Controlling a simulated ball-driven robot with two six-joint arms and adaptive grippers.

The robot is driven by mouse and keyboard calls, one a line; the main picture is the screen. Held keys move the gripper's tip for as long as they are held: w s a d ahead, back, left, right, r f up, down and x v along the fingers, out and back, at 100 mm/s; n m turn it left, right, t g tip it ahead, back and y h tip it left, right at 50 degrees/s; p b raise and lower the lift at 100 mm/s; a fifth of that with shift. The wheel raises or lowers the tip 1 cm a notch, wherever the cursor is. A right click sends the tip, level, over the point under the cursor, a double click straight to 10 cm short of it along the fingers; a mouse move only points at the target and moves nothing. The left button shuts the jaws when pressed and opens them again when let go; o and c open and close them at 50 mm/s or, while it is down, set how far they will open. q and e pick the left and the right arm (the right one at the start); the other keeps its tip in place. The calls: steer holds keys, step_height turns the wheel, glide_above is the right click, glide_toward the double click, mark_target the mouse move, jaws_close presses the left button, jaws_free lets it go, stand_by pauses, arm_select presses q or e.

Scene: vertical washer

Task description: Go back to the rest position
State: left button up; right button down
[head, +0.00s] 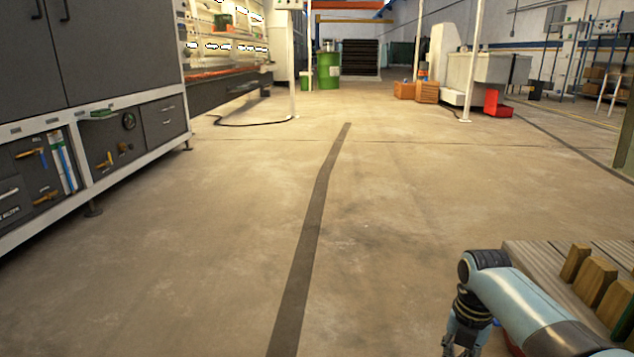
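My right arm comes in from the bottom right corner, light blue with a dark wrist bent downward. My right gripper (462,348) points down at the bottom edge of the head view. Its fingertips are cut off by the frame, so I cannot tell whether it is open or shut. My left arm and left gripper are not in view.
A wooden pallet or bench top (535,258) with upright wooden blocks (594,281) lies beside my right arm. A large grey machine (110,50) stands at the left. Open concrete floor (400,200) lies ahead. A green barrel (328,70) stands far back.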

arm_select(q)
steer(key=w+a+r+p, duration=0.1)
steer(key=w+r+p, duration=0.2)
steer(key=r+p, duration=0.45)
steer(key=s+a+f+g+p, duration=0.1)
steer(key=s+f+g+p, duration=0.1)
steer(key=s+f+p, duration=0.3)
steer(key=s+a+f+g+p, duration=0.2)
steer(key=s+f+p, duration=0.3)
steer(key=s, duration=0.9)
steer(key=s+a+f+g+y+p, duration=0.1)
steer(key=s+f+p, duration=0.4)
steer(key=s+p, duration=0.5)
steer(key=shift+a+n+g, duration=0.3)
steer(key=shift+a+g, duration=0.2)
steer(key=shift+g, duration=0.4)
arm_select(e)
steer(key=s+d+r+m, duration=0.1)
steer(key=s+r+m, duration=0.1)
steer(key=s+m, duration=1.2)
steer(key=s+d+r+m, duration=0.1)
steer(key=s+m, duration=1.4)
steer(key=s, duration=2.6)
steer(key=shift+s+d+r+h, duration=0.2)
steer(key=shift+d+r+h, duration=0.2)
steer(key=shift+d, duration=0.35)
